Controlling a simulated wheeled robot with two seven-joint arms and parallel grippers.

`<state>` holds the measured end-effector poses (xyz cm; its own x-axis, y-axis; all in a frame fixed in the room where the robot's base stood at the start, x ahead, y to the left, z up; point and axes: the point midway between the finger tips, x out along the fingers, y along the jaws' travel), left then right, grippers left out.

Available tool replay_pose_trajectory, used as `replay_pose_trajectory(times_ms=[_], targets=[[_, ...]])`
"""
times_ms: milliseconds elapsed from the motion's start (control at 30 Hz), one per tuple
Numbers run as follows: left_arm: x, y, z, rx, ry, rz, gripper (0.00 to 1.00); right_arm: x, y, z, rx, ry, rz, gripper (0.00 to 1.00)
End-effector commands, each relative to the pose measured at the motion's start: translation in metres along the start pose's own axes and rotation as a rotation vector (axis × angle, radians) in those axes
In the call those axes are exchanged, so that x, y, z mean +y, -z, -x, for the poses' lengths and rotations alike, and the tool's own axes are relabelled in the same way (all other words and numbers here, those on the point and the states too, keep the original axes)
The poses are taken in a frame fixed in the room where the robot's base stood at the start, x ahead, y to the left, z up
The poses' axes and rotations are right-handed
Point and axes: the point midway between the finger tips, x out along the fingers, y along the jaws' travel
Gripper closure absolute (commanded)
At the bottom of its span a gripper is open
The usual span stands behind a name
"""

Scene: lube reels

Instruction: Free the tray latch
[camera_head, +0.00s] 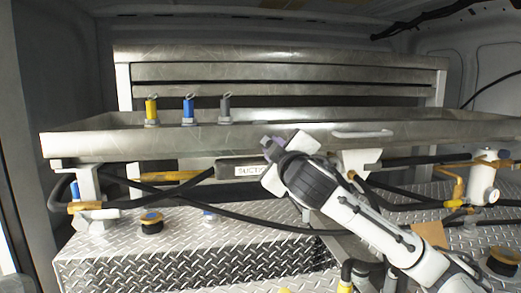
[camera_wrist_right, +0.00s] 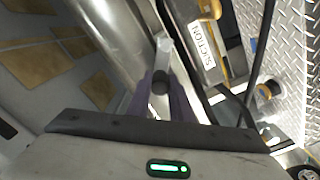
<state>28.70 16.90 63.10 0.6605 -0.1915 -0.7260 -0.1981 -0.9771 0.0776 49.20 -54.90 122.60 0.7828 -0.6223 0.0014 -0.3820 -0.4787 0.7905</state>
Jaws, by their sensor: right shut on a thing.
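The wide metal tray (camera_head: 90,144) spans the view, with a pale handle (camera_head: 362,133) on its front wall. My right gripper (camera_head: 271,147) reaches up from the lower right to the tray's lower front edge, right of a label plate (camera_head: 240,169). In the head view my gripper hides the latch. My left gripper is not in view.
Yellow (camera_head: 151,110), blue (camera_head: 189,109) and grey (camera_head: 225,107) nozzles stand in the tray. Black hoses (camera_head: 275,218) cross below it, over a diamond-plate surface (camera_head: 190,262). A white bracket (camera_head: 357,161) stands close right of my gripper.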

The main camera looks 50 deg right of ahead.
Motion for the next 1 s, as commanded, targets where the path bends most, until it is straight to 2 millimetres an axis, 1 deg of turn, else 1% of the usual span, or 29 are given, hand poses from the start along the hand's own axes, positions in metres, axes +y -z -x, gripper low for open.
replay_pose_trajectory(times_ms=[400,700,1000], targets=[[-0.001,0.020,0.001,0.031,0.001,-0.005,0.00,-0.018,-0.008,0.002,-0.009,0.000,0.399,1.00],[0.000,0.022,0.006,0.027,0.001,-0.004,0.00,-0.028,-0.015,0.003,-0.010,0.001,0.677,1.00],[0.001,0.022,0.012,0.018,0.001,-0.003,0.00,-0.036,-0.023,0.003,-0.011,0.002,0.892,1.00]])
